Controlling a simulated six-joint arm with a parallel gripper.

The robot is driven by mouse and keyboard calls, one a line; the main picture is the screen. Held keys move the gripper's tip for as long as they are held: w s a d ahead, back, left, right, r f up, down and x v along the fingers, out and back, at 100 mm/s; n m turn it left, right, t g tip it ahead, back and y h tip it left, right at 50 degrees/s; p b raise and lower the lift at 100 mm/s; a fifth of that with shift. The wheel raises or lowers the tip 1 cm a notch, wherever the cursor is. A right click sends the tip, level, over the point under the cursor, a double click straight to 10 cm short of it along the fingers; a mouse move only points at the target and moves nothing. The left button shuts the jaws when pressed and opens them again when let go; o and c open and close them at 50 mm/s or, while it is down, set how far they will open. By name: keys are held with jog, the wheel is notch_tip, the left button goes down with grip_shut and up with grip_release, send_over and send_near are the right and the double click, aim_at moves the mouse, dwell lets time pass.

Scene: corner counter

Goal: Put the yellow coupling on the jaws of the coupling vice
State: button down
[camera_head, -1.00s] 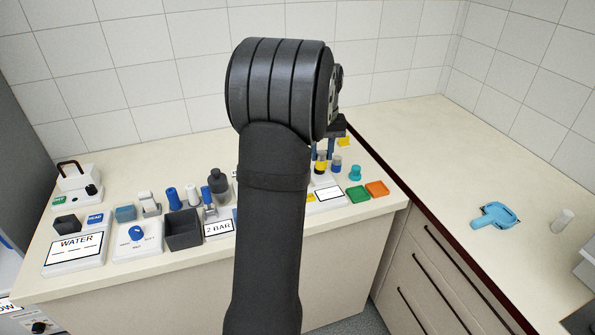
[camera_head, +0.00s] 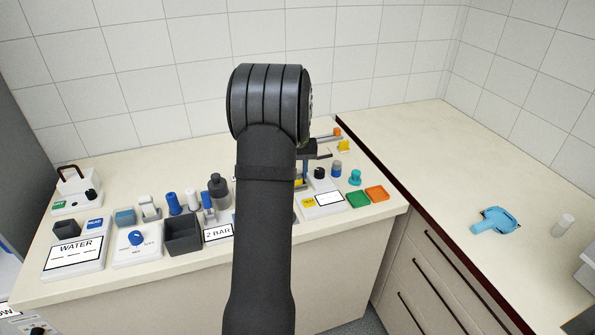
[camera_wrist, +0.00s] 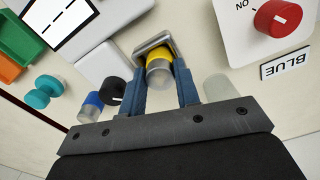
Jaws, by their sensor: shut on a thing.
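In the wrist view my gripper (camera_wrist: 160,92) has its two blue fingers shut on the yellow coupling (camera_wrist: 158,57), which has a grey end toward the camera. A grey metal bracket (camera_wrist: 151,43), which looks like the jaws of the coupling vice, lies just beyond the yellow part. I cannot tell whether the coupling touches it or sits in it. In the head view my arm hides most of this spot; a blue finger and a bit of yellow coupling (camera_head: 298,182) show at the arm's right edge.
A black knob (camera_wrist: 113,90), a blue and grey piece (camera_wrist: 90,108) and a teal piece (camera_wrist: 43,92) stand to one side. A red knob (camera_wrist: 275,17) and a pale cylinder (camera_wrist: 220,87) are opposite. Green (camera_head: 358,199) and orange (camera_head: 376,193) trays sit near the counter edge.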

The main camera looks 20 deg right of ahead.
jog(key=shift+f, duration=0.15)
jog(key=c, duration=1.1)
grip_release()
notch_tip(320, 180, up, 12)
jog(key=shift+r, duration=0.15)
notch_tip(320, 180, down, 12)
jog(key=shift+r, duration=1.7)
jog(key=shift+f, duration=0.15)
